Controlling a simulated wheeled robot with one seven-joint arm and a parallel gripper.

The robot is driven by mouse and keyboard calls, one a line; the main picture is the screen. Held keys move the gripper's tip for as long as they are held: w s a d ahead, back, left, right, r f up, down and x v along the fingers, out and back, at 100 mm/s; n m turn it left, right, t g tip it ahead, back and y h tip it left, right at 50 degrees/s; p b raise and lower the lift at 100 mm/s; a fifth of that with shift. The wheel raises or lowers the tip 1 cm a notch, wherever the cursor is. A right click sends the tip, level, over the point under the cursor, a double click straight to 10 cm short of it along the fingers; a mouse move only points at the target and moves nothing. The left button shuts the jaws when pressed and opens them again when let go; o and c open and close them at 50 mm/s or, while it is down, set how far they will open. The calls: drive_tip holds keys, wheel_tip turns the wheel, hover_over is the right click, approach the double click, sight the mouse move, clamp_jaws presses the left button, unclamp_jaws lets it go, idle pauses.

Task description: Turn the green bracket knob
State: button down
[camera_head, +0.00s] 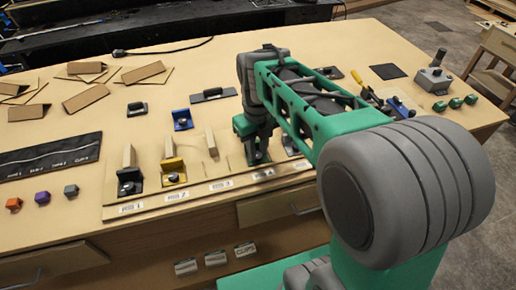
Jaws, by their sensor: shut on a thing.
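My gripper (257,150) points down at the numbered board (152,205), above the label 4 place. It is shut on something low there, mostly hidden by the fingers. A bit of green (250,156) shows at the fingers, seemingly the green bracket. Its knob is hidden, so I cannot tell how far it is turned. My arm is green and grey too, so the edges are hard to separate.
A black bracket (129,183) stands at place 1 and a yellow bracket (174,166) at place 2. A wooden post (211,142) stands at place 3. A blue bracket (182,120) lies behind. Small coloured blocks sit at left.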

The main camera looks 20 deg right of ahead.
sight(258, 155)
drive_tip(key=shift+w+r, duration=0.15)
drive_tip(key=shift+r, duration=0.1)
drive_tip(key=c, duration=1.5)
unclamp_jaws()
drive_tip(key=shift+c, duration=0.2)
drive_tip(key=o, duration=0.3)
drive_tip(key=shift+f, duration=0.15)
drive_tip(key=shift+o, duration=0.2)
wheel_tip(258, 155, up, 8)
drive_tip(key=shift+f, duration=0.1)
